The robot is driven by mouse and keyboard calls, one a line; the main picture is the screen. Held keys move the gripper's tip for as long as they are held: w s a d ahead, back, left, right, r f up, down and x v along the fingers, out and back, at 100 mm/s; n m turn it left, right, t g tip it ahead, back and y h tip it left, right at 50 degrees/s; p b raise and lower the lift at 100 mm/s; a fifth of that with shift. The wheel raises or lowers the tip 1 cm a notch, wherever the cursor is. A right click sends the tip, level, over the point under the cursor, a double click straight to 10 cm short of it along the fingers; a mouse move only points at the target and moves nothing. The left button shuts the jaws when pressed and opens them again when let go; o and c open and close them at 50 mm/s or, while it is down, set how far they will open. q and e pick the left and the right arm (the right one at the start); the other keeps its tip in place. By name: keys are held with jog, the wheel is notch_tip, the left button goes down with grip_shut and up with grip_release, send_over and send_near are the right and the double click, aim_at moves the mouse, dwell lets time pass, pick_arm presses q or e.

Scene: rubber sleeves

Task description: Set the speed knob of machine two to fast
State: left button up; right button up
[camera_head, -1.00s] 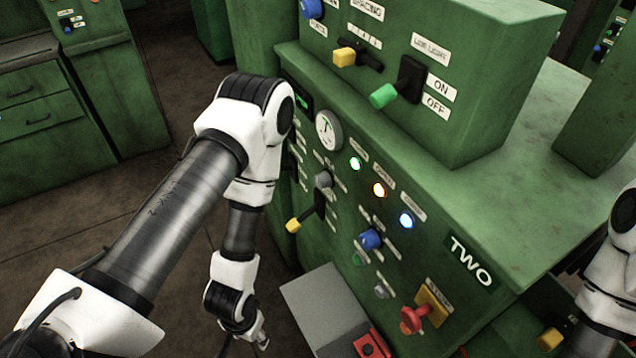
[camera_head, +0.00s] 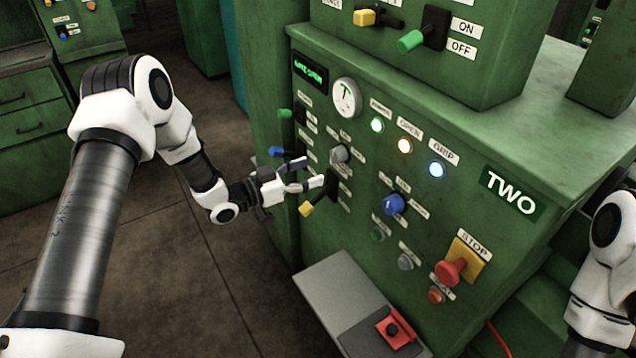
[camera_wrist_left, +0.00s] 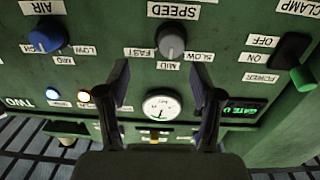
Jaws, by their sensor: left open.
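Machine two carries the "TWO" plate (camera_head: 512,194) on its green front panel. The grey speed knob (camera_head: 340,154) sits below the gauge; it also shows in the left wrist view (camera_wrist_left: 172,42) under the SPEED label, with FAST to its left, MID below and SLOW to its right. My left gripper (camera_head: 312,172) is open and empty in front of the panel, just beside the knob in the head view. In the left wrist view its fingers (camera_wrist_left: 160,72) are spread apart, short of the knob, which lies beyond their tips. My right gripper is out of view.
A lever with a yellow handle (camera_head: 306,208) is close to my left fingertips. A blue knob (camera_head: 395,204), the gauge (camera_head: 346,97) and a red stop button (camera_head: 449,271) share the panel. A grey box with a red switch (camera_head: 398,330) stands below.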

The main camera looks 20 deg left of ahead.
aim_at(333, 155)
pick_arm(q)
jog(key=shift+t, duration=0.4)
jog(key=x, duration=0.4)
jog(key=w+a+x, duration=0.1)
jog(key=x, duration=0.2)
jog(key=shift+a+r+p, duration=0.1)
jog(key=shift+r+p, duration=0.15)
jog(key=shift+p, duration=0.05)
jog(key=shift+w+d, duration=0.3)
jog(key=shift+w, duration=0.1)
jog(key=c, duration=1.1)
